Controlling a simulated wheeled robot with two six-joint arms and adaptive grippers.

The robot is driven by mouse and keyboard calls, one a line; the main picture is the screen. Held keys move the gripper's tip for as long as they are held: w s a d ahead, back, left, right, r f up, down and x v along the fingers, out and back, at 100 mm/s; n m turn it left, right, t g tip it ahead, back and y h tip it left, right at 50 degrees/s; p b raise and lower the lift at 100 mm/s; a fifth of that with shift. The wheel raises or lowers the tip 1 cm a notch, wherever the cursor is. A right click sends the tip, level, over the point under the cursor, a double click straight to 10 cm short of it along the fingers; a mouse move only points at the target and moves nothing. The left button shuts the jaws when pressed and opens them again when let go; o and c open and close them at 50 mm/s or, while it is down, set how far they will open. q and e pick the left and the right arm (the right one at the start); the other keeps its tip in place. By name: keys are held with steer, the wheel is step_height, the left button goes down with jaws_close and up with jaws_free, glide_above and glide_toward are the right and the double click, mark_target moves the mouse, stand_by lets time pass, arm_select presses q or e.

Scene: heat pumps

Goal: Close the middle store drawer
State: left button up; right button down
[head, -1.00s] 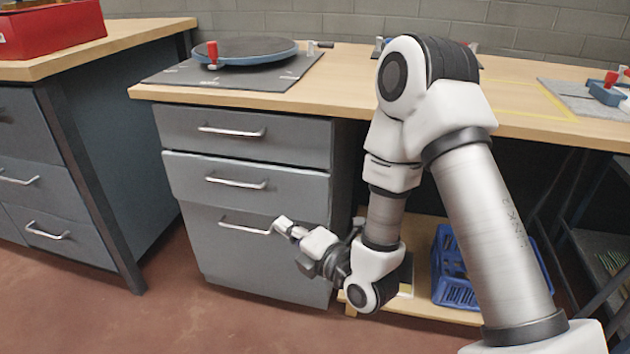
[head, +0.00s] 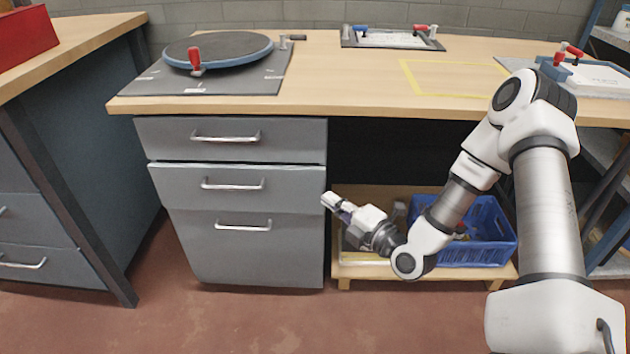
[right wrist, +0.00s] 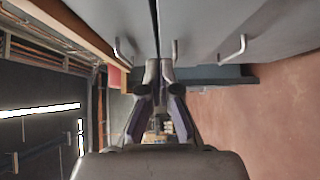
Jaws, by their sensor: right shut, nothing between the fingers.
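The middle store drawer (head: 205,185) is the grey front between the top drawer (head: 170,138) and the taller bottom drawer (head: 240,255). It juts out slightly, with a thin light strip along its upper edge. Its handle (head: 232,185) is a silver bar. My right gripper (head: 328,200) is shut and empty beside the unit's right edge, at about the middle drawer's lower edge. My left gripper is not in view.
A wooden worktop (head: 330,75) overhangs the drawers and carries a round turntable (head: 230,48). A low wooden shelf (head: 370,271) with a blue crate (head: 480,254) stands right of the unit. Another drawer cabinet (head: 90,190) is at left. Floor in front is clear.

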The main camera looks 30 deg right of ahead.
mark_target(316, 171)
steer(key=w+b, duration=0.1)
steer(key=w, duration=0.2)
steer(key=w+b, duration=0.1)
steer(key=w, duration=0.2)
steer(key=w+d+b, duration=0.1)
steer(key=w, duration=0.1)
steer(key=shift+w, duration=0.6)
steer(key=shift+d, duration=0.1)
steer(key=shift+w+d+r+p, duration=0.15)
steer(key=shift+w+d+p, duration=0.35)
steer(key=shift+w+p, duration=0.2)
steer(key=shift+r, duration=0.1)
